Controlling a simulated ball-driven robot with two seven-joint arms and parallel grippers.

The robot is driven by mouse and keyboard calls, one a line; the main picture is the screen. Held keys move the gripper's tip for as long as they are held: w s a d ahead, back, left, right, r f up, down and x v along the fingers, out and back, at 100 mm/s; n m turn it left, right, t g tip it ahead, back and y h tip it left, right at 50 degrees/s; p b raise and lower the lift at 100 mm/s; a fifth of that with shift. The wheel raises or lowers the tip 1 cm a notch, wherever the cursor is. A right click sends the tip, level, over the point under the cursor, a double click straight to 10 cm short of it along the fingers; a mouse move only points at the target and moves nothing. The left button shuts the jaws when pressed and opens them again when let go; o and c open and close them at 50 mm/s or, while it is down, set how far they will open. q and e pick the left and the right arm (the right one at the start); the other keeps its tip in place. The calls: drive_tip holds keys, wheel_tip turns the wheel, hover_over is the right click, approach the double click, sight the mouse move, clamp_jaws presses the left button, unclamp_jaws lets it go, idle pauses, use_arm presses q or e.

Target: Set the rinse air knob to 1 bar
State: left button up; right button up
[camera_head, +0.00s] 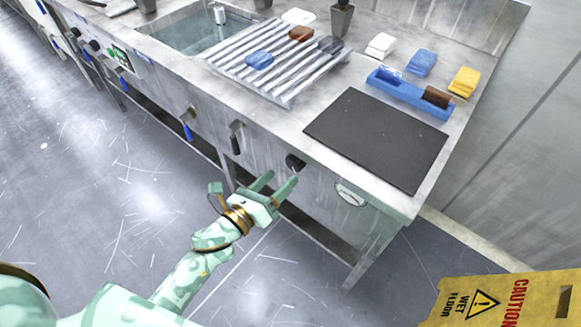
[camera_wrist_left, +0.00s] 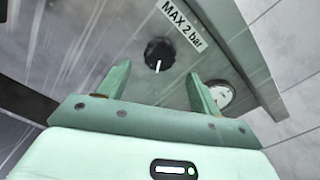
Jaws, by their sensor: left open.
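The black rinse air knob (camera_head: 295,162) sits on the front panel of the steel bench, below the dark mat. In the left wrist view the knob (camera_wrist_left: 159,54) has a white pointer line facing down in the picture, beneath a "MAX 2 bar" label (camera_wrist_left: 183,24). A round gauge (camera_head: 350,194) is to its right; it also shows in the wrist view (camera_wrist_left: 220,95), partly hidden by a finger, its reading too small to tell. My left gripper (camera_head: 281,184) is open and empty in front of the knob, apart from it. My right gripper is not in view.
On the bench are a black mat (camera_head: 378,136), a blue tray (camera_head: 408,95) and a ribbed drainer (camera_head: 268,65). A yellow wet-floor sign (camera_head: 505,300) stands at bottom right.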

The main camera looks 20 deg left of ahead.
sight(292, 166)
use_arm(q)
drive_tip(key=x, duration=0.5)
drive_tip(key=shift+w, duration=0.1)
drive_tip(key=c, duration=1)
drive_tip(key=shift+o, duration=0.2)
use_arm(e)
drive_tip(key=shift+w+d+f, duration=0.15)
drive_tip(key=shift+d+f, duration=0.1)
use_arm(q)
drive_tip(key=n+p, duration=0.1)
drive_tip(key=n, duration=0.4)
drive_tip(key=shift+r+n+p, duration=0.1)
drive_tip(key=shift+n+p, duration=0.2)
drive_tip(key=n+p, duration=0.2)
drive_tip(key=n, duration=0.4)
drive_tip(key=n+p, duration=0.3)
drive_tip(key=n, duration=0.3)
drive_tip(key=shift+r+n, duration=0.1)
drive_tip(key=shift+n, duration=0.2)
drive_tip(key=n+p, duration=0.1)
drive_tip(key=n, duration=0.4)
drive_tip(key=shift+p, duration=0.3)
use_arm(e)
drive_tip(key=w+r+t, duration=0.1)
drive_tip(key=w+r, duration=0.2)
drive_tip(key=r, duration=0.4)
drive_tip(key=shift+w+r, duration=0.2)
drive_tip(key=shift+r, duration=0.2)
use_arm(q)
drive_tip(key=shift+n, duration=0.4)
